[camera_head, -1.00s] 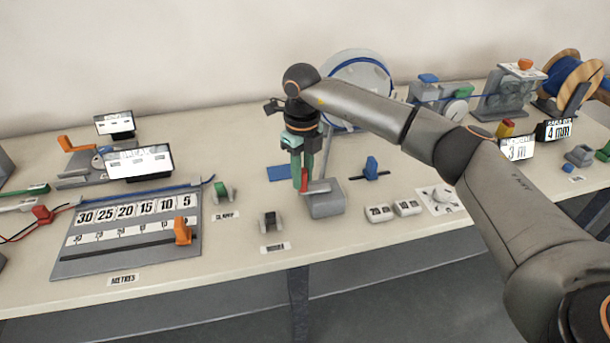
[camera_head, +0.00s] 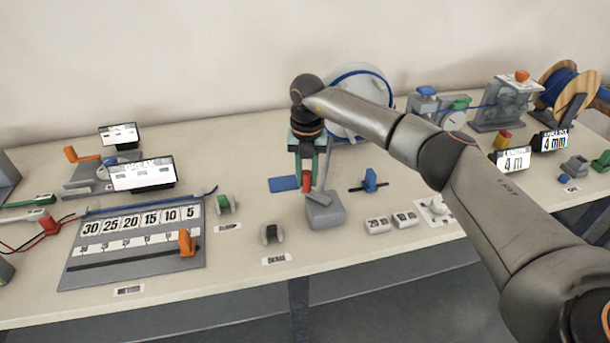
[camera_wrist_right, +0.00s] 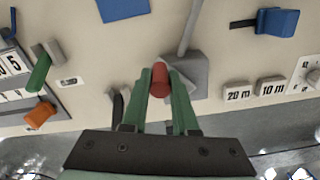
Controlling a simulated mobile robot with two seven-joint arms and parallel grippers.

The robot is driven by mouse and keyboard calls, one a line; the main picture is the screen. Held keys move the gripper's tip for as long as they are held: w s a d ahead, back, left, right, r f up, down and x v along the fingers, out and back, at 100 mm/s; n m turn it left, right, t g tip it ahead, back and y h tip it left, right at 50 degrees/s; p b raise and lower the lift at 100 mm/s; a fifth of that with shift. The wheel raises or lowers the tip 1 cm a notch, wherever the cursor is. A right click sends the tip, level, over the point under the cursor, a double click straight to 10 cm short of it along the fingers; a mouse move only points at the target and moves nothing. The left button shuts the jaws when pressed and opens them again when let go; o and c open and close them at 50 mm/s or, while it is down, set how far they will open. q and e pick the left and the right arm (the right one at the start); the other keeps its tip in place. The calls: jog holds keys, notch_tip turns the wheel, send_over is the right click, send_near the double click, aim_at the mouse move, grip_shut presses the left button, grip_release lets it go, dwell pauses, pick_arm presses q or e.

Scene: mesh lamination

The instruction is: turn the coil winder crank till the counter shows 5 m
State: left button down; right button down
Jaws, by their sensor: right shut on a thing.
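The coil winder has a grey base block (camera_head: 325,212) and a white disc with a blue band (camera_head: 362,88), partly hidden behind my right arm. Its crank has a red handle (camera_head: 307,182), which also shows in the right wrist view (camera_wrist_right: 160,80). My right gripper (camera_head: 307,178) comes down from above, with its green fingers shut around the red handle. The fingers lie on both sides of the handle in the wrist view (camera_wrist_right: 160,90). The counter display (camera_head: 513,160) at the right reads 4 m. My left gripper is not in view.
A second display (camera_head: 554,141) reads 4 mm. A blue slider (camera_head: 370,180) and white 20 m and 10 m blocks (camera_head: 391,222) stand right of the winder. A metre scale board (camera_head: 135,240) lies left. A wooden cable spool (camera_head: 568,88) stands at the far right.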

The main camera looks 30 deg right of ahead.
jog(key=shift+w+d+r+m, duration=0.1)
jog(key=shift+d+m, duration=0.15)
jog(key=shift+m, duration=0.25)
jog(key=c, duration=0.7)
grip_release()
notch_tip(320, 180, up, 12)
jog(key=shift+r+b, duration=0.2)
jog(key=shift+b, duration=0.2)
dwell(1.2)
